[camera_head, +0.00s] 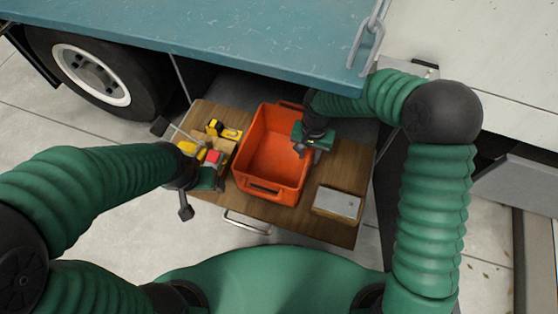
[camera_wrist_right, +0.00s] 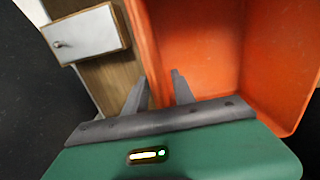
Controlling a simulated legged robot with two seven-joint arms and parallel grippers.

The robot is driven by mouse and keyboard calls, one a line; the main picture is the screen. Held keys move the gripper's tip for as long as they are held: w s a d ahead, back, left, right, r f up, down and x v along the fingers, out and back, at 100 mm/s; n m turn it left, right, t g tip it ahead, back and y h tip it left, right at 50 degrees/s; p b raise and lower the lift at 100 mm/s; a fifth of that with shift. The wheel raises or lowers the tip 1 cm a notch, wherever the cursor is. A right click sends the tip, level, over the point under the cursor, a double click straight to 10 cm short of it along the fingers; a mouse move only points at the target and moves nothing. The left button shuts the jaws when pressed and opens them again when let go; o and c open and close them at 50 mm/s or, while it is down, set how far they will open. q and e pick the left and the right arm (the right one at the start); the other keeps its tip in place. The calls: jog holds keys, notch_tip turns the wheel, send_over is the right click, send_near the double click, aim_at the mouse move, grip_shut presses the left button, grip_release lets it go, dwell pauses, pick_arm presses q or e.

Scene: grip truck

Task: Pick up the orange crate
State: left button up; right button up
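The orange crate (camera_head: 262,187) stands open and looks empty on a wooden drawer platform (camera_head: 285,217) under the truck bed; its near wall has a handle slot. My right gripper (camera_head: 300,149) is at the crate's right wall. In the right wrist view its two fingers (camera_wrist_right: 158,88) are apart, one over the wood and one against the orange of the crate (camera_wrist_right: 203,45); whether they touch the wall is unclear. My left gripper (camera_head: 207,178) is left of the crate, beside its left wall; its fingers are not clear enough to judge.
A small grey-topped wooden box (camera_head: 338,202) sits at the right, also in the wrist view (camera_wrist_right: 85,35). The blue truck bed (camera_head: 220,40) overhangs the back; a wheel (camera_head: 92,75) is left.

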notch_tip(320, 180, down, 5)
jog(key=b, duration=0.2)
jog(key=shift+s+f+b, duration=0.1)
jog(key=shift+f+b, duration=0.05)
jog(key=shift+b, duration=0.25)
jog(key=shift+d, duration=0.1)
jog(key=shift+c, duration=0.8)
grip_shut()
